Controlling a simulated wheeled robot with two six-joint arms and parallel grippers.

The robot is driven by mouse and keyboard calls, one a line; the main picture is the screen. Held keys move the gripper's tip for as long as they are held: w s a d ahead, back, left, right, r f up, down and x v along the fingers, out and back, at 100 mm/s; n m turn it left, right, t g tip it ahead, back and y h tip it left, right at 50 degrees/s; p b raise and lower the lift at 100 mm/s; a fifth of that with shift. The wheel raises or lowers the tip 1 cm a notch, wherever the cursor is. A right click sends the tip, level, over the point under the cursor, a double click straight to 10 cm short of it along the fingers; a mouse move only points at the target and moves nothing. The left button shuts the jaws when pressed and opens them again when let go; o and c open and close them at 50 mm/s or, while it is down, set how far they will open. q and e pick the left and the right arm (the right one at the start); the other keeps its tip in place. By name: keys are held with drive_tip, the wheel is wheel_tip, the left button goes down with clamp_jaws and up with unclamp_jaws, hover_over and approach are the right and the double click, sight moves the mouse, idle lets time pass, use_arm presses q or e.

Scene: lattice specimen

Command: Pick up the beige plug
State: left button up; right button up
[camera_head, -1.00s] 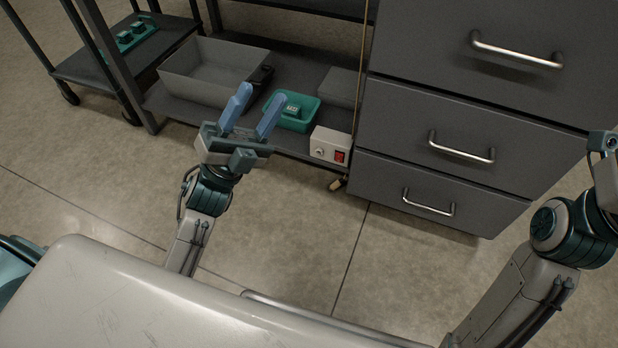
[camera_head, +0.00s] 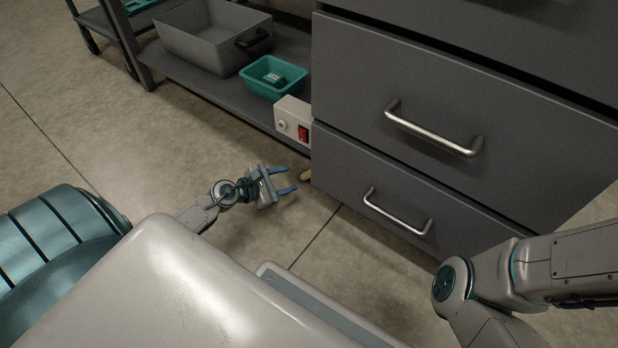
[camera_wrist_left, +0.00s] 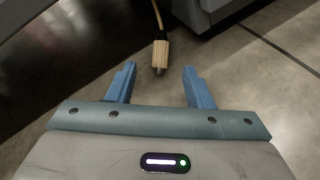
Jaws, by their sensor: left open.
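The beige plug (camera_wrist_left: 160,55) hangs on a thin cord in the left wrist view, just beyond the gap between my left fingertips. In the head view the plug (camera_head: 306,175) shows small near the lower left corner of the drawer cabinet, close to the floor. My left gripper (camera_head: 291,181) is open and empty, low near the floor, with its blue fingers pointing towards the plug. It also shows in the left wrist view (camera_wrist_left: 160,80), fingers on either side of the gap. My right arm comes in at the lower right, but its gripper is outside the frame.
The drawer cabinet (camera_head: 350,165) stands right beside the plug. A white box with a red switch (camera_head: 293,122) sits at the edge of the low shelf (camera_head: 200,85). On that shelf are a teal tray (camera_head: 262,88) and a grey bin (camera_head: 190,45). The floor nearby is clear.

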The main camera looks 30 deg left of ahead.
sight(309, 173)
use_arm(q)
drive_tip(key=x, duration=0.2)
drive_tip(key=shift+w+d+f+b, duration=0.15)
drive_tip(key=shift+w+b, duration=0.1)
drive_tip(key=shift+b, duration=0.1)
drive_tip(key=b+x, duration=0.3)
drive_tip(key=x, duration=0.1)
drive_tip(key=shift+w+d, duration=0.15)
drive_tip(key=shift+d, duration=0.05)
drive_tip(key=shift+w+d, duration=0.1)
drive_tip(key=shift+w, duration=0.15)
clamp_jaws()
